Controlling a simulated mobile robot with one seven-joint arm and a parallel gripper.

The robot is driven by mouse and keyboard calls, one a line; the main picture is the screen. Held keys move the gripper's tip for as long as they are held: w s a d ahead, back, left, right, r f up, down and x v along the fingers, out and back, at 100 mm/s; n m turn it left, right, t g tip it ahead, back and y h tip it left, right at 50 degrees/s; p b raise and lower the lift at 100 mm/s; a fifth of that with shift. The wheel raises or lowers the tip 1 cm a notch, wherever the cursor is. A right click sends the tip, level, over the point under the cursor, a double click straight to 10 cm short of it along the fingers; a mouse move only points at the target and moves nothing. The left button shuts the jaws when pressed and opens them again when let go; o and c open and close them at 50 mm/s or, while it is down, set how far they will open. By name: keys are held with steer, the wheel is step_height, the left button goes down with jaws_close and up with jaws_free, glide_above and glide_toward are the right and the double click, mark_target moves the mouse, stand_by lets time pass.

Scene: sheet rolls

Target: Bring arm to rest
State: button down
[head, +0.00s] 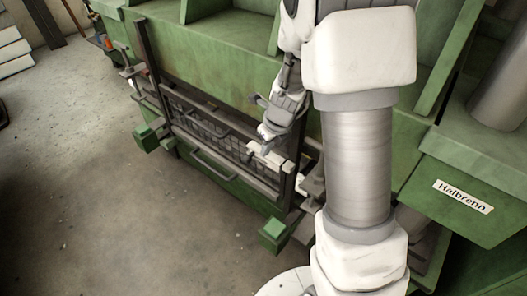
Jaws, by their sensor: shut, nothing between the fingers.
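My arm rises through the right half of the head view, with a white elbow and a silver column-like link. It folds over and hangs down in front of the green machine (215,52). My gripper (266,142) is at the lower end of the arm, pointing down. It is shut, with nothing seen held in it. It is small in the view, above or in front of the dark slatted opening of the machine; I cannot tell whether it touches the frame there.
A dark upright bar (147,62) and green end blocks (275,229) stick out from the machine's front. A green box labelled "Halbrenn" (463,196) stands at right. White rolls or sheets (12,52) lie at far left. The concrete floor (95,190) at left is clear.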

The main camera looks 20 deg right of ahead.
steer(key=shift+s+r, duration=0.1)
steer(key=shift+r, duration=0.1)
stand_by(0.4)
steer(key=s+a+r+n+t+p, duration=0.1)
steer(key=s+a+r+n, duration=0.1)
steer(key=s+r+n, duration=0.4)
steer(key=s+a+r+n+p, duration=0.1)
steer(key=s+r+n, duration=0.1)
steer(key=r+n, duration=0.7)
steer(key=s+d+r+n+t+h+p, duration=0.1)
steer(key=s+r+n+p, duration=0.1)
steer(key=s+r+n, duration=0.8)
steer(key=shift+s+d+r+n+t, duration=0.15)
steer(key=shift+s+d+n+t, duration=0.15)
steer(key=shift+s+n, duration=2.1)
steer(key=shift+w+n, duration=0.6)
steer(key=shift+w, duration=0.05)
